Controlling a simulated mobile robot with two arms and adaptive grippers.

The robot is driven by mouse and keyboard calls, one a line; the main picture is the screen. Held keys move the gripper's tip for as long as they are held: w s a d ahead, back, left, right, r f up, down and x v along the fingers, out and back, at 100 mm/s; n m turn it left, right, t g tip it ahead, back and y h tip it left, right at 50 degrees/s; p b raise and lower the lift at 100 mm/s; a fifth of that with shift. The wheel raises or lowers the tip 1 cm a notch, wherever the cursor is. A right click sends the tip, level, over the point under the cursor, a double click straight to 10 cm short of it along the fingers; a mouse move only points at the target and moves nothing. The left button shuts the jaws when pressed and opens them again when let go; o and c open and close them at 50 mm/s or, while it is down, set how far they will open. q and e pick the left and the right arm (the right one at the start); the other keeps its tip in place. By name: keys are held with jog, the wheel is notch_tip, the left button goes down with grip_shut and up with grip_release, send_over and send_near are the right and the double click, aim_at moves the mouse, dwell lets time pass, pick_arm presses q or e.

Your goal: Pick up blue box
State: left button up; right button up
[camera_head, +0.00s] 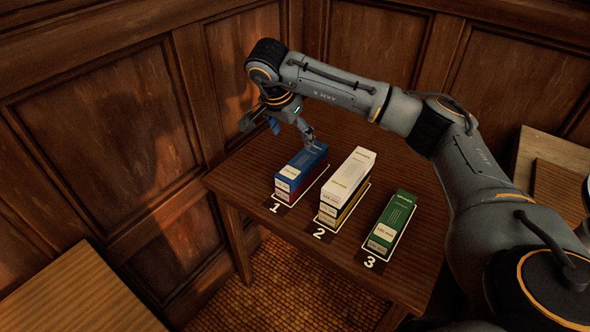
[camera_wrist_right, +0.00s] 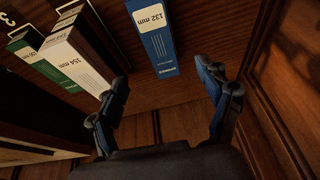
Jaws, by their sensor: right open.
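The blue box (camera_head: 305,163) has a white label on its end and lies on top of a dark red box (camera_head: 302,188) at the spot marked 1 on the table. My right gripper (camera_head: 292,131) is open and empty, just above and behind the far end of the blue box. In the right wrist view, the blue box (camera_wrist_right: 152,35) carries a "132 mm" label and shows ahead of the two spread fingers (camera_wrist_right: 162,78), with no finger closed on it. My left gripper is in neither view.
A white box (camera_head: 350,172) tops a stack at spot 2, close beside the blue box. A green box (camera_head: 397,212) tops the stack at spot 3. Wood-panelled walls (camera_head: 110,100) stand close behind and left of the wooden table (camera_head: 255,165).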

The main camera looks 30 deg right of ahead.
jog(key=d, duration=0.1)
send_over(303, 159)
jog(key=s+a, duration=0.2)
notch_tip(303, 159, down, 7)
jog(key=shift+w+d+r, duration=0.1)
jog(key=shift+w+d, duration=0.05)
jog(key=shift+w+p+x, duration=0.15)
jog(key=shift+p+x, duration=0.05)
jog(key=shift+x, duration=1.35)
jog(key=shift+w+p+x, duration=0.1)
jog(key=shift+p+x, duration=0.1)
jog(key=shift+x, duration=1.4)
jog(key=shift+h, duration=0.3)
jog(key=shift+a, duration=0.2)
jog(key=c, duration=1.4)
jog(key=shift+r, duration=0.1)
jog(key=shift+c, duration=0.2)
